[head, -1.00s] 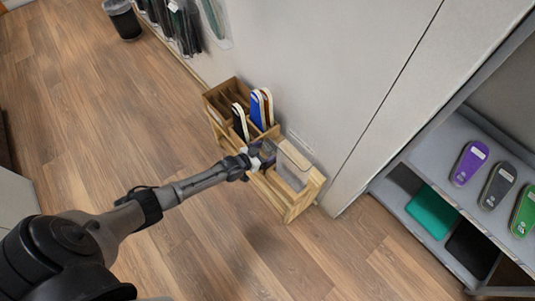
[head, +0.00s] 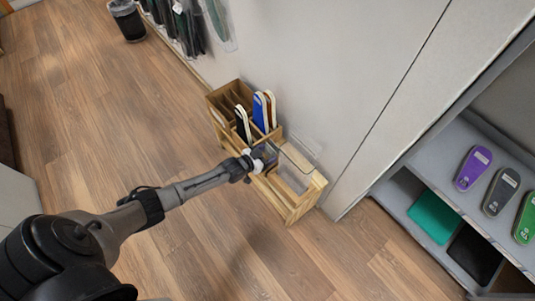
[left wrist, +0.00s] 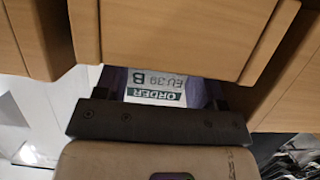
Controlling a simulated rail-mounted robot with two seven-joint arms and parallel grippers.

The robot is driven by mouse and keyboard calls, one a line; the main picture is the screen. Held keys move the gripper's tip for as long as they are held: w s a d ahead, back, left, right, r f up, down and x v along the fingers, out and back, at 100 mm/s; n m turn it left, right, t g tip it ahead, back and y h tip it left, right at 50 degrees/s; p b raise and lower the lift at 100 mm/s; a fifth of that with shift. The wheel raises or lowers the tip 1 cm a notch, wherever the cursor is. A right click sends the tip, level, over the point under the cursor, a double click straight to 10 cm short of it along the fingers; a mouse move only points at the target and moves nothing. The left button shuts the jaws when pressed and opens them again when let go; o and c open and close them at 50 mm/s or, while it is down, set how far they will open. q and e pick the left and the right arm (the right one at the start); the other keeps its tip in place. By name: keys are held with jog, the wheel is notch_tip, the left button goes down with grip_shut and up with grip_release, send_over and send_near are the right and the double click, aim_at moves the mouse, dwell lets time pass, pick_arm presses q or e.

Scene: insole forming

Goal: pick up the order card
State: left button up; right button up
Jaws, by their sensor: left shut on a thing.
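The order card (left wrist: 155,88) is white with a green band reading ORDER and the text EU 39 B. It shows upside down in the left wrist view, between the dark purple finger pads. My left gripper (left wrist: 158,86) is shut on it, under a wooden panel. In the head view my left gripper (head: 260,162) is at the front of the wooden rack (head: 293,208), near its right compartment. The card cannot be made out clearly there. My right gripper is not in view.
Blue, black and brown insoles (head: 260,112) stand in the rack against the pale wall (head: 330,70). A grey shelf (head: 420,185) at right holds purple, grey and green insoles (head: 472,168). A bin (head: 128,22) stands at the back left. The wooden floor (head: 110,130) is clear.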

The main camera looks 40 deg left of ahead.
pick_arm(q)
notch_tip(320, 180, up, 18)
jog(key=p, duration=1)
jog(key=shift+f, duration=0.1)
